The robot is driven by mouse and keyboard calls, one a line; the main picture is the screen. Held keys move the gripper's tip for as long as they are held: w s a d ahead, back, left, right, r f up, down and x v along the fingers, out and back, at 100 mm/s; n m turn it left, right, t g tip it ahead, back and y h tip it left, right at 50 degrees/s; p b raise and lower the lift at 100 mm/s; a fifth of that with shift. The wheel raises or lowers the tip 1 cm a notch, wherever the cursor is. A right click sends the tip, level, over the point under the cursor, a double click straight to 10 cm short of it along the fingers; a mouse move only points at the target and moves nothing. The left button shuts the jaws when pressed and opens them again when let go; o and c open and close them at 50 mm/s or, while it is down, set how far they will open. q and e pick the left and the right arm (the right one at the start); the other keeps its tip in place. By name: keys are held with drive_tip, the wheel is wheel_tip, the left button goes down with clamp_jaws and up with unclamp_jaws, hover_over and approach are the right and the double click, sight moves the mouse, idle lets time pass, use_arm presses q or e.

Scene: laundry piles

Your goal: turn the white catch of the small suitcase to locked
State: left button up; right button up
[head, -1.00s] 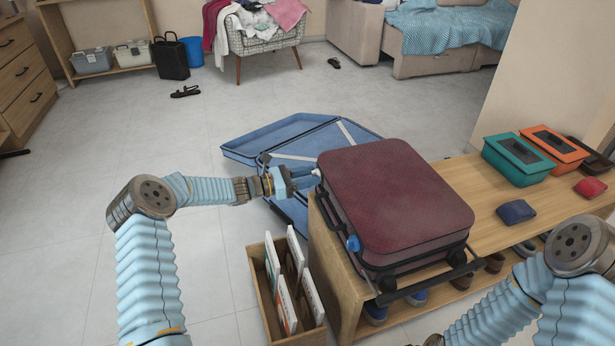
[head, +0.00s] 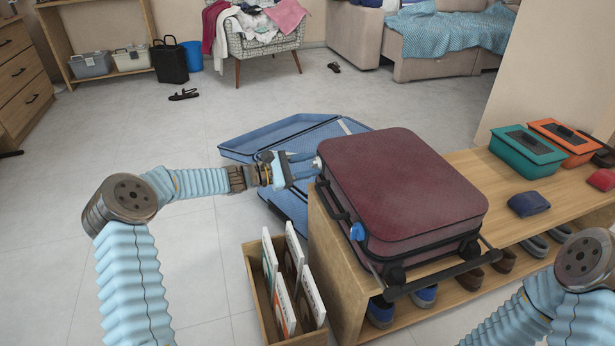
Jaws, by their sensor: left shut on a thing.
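The small maroon suitcase (head: 400,185) lies flat and closed on a wooden bench, its handle bar toward me. Its white catch (head: 317,161) shows as a small pale spot on the left side near the far corner; its turn angle is too small to tell. A blue catch (head: 357,231) sits on the same side near the front corner. My left gripper (head: 308,168) reaches in from the left and is shut on the white catch, its fingers partly covering it. Only my right arm shows at the bottom right; its gripper is out of view.
A large blue suitcase (head: 260,142) lies open on the floor behind my left gripper. A wooden box with upright books (head: 250,270) stands left of the bench (head: 460,165). Teal (head: 527,152) and orange (head: 566,140) boxes and pouches are on the bench's right. Shoes sit below.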

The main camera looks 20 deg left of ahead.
use_arm(q)
drive_tip(key=m+b, duration=0.2)
drive_tip(key=b, duration=0.1)
drive_tip(key=m+b, duration=0.2)
drive_tip(key=b, duration=0.2)
drive_tip(key=f+m+b, duration=0.1)
drive_tip(key=m+b, duration=0.2)
drive_tip(key=shift+s+b, duration=0.1)
drive_tip(key=shift+b, duration=0.2)
drive_tip(key=shift+r+m+b, duration=0.15)
drive_tip(key=shift+m+b, duration=0.5)
drive_tip(key=shift+m, duration=0.15)
drive_tip(key=shift+r+m+b, duration=0.1)
drive_tip(key=shift+m+b, duration=0.35)
drive_tip(key=shift+m, duration=0.55)
drive_tip(key=o, duration=1)
drive_tip(key=shift+r, duration=0.1)
drive_tip(key=p+v, duration=0.1)
drive_tip(key=v, duration=1.2)
drive_tip(key=shift+s+a, duration=0.25)
drive_tip(key=shift+a, duration=0.05)
